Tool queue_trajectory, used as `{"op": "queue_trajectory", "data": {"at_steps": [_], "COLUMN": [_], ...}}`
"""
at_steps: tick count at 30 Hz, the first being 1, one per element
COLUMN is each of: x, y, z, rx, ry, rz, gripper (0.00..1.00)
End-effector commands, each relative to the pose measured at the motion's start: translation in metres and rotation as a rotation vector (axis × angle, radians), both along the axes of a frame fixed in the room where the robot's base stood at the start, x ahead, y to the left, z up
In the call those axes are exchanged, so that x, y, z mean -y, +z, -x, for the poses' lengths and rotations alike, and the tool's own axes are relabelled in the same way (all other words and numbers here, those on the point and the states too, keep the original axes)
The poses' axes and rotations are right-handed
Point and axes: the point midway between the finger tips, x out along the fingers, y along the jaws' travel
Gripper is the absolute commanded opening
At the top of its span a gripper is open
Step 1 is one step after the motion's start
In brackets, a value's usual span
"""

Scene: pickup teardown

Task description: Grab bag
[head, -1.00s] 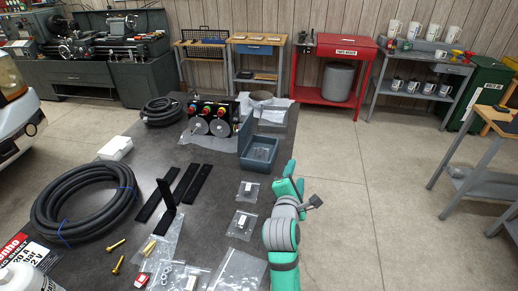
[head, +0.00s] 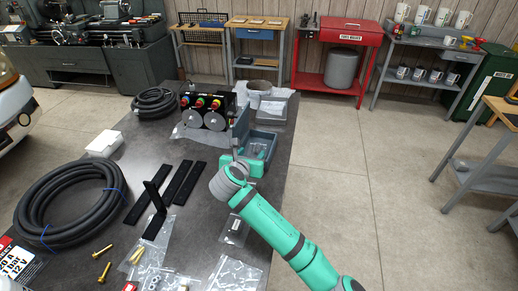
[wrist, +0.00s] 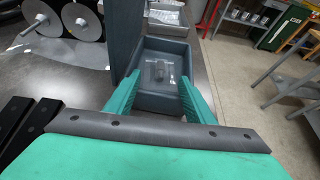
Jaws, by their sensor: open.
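A clear bag (wrist: 159,72) with a small grey part in it lies inside the open blue-grey bin (wrist: 180,46). In the head view the bin (head: 268,142) stands near the table's right edge, and my arm partly hides it. My gripper (wrist: 158,96) is open and empty in the wrist view, its teal fingers spread at the bin's near end with the bag beyond and between them. In the head view my gripper (head: 254,158) is at the bin. Another clear bag (head: 236,229) lies on the table beside my arm, and a larger one (head: 235,273) lies nearer.
The bin's raised lid (wrist: 124,40) stands at its left. A coiled hose (head: 70,205) and a knobbed black unit (head: 207,107) are on the table (head: 125,178). Open floor is at the right.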

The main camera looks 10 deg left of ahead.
Motion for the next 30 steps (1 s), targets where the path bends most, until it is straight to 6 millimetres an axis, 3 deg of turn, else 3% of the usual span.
{"op": "queue_trajectory", "data": {"at_steps": [10, 18, 28, 30], "x": [0.005, 0.011, 0.009, 0.009], "y": [-0.013, -0.029, -0.032, -0.032], "z": [-0.027, -0.060, -0.066, -0.066], "rx": [0.000, -0.001, 0.000, 0.000], "ry": [-0.005, -0.008, -0.007, -0.007], "rz": [-0.002, -0.001, -0.002, -0.002], "gripper": [0.49, 0.49, 0.49, 0.36]}}
